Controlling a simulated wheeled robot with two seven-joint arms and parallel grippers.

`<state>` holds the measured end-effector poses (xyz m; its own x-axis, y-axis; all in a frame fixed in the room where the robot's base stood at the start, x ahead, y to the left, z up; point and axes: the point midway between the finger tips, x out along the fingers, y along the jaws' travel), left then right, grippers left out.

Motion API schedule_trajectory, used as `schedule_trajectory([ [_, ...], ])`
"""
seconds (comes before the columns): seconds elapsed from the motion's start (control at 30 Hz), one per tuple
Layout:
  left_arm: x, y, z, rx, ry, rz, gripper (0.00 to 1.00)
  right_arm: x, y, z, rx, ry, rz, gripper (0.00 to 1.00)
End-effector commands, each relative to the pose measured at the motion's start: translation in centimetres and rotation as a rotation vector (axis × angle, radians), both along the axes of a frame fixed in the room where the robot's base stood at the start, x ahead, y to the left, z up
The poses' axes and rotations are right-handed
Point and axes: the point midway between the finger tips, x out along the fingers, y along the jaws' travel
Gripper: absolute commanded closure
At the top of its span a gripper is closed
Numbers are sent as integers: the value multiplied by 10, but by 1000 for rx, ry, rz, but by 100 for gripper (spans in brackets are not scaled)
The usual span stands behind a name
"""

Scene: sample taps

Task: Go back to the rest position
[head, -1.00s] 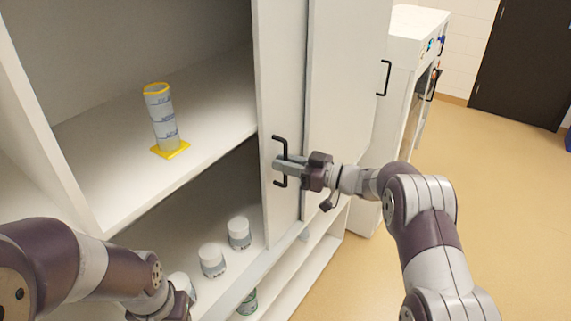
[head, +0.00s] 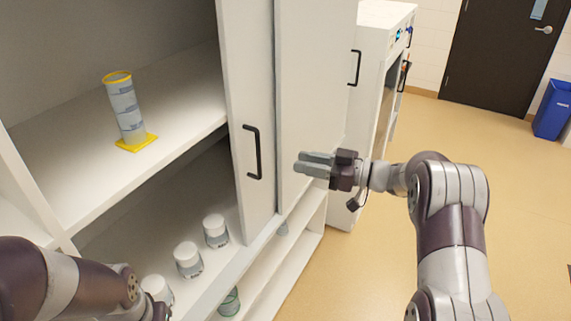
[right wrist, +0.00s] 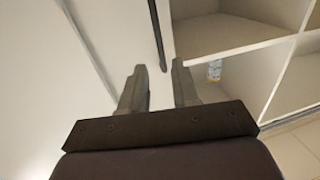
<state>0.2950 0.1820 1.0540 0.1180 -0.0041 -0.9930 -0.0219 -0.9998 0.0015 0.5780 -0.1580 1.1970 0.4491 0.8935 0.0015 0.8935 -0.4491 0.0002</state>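My right gripper (head: 315,164) is off to the right of the black handle (head: 252,152) on the white cabinet door (head: 240,95), apart from it. In the right wrist view, its two fingers (right wrist: 160,90) stand apart with nothing between them. That view also shows a black handle (right wrist: 157,35) beyond the fingers. My left arm comes in at the lower left of the head view, and its fingers are hidden below the frame edge. The left part of the cabinet is uncovered.
A graduated cylinder (head: 126,108) with a yellow base stands on the upper shelf (head: 60,150). Several white-lidded jars (head: 188,259) stand on the lower shelf. A white unit (head: 385,25) stands beyond the cabinet. Open floor (head: 380,260) lies to the right, with a blue bin (head: 553,108) farther off.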

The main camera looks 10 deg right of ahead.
Motion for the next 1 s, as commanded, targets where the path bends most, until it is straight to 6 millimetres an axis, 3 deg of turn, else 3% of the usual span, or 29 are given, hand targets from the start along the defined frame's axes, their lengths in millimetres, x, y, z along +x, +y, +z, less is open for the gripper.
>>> schedule_trajectory([
  [0.37,0,0,-1,0,0,0,57,-3,-5,0,-4,-8,0,70],
  [0.43,0,0,-1,0,0,0,57,7,-11,-7,-63,-39,-55,70],
  [0.47,0,0,-1,0,0,0,57,17,-18,-13,-96,-49,-116,70],
  [0.57,0,0,-1,0,0,0,57,49,-64,-56,-245,27,-469,70],
  [0.63,0,0,-1,0,0,0,57,42,-105,-91,-403,195,-749,70],
  [0.67,0,0,-1,0,0,0,57,27,-117,-107,-477,297,-845,70],
  [0.7,0,0,-1,0,0,0,57,-6,-127,-127,-575,461,-942,70],
  [0.77,0,0,-1,0,0,0,57,-65,-127,-150,-686,696,-1009,70],
  [0.8,0,0,-1,0,0,0,57,-104,-121,-160,-739,838,-1019,70],
  [0.9,0,0,-1,0,0,0,57,-191,-92,-169,-812,1123,-982,70],
  [1.0,0,0,-1,0,0,0,57,-255,-62,-165,-827,1305,-930,70],
])
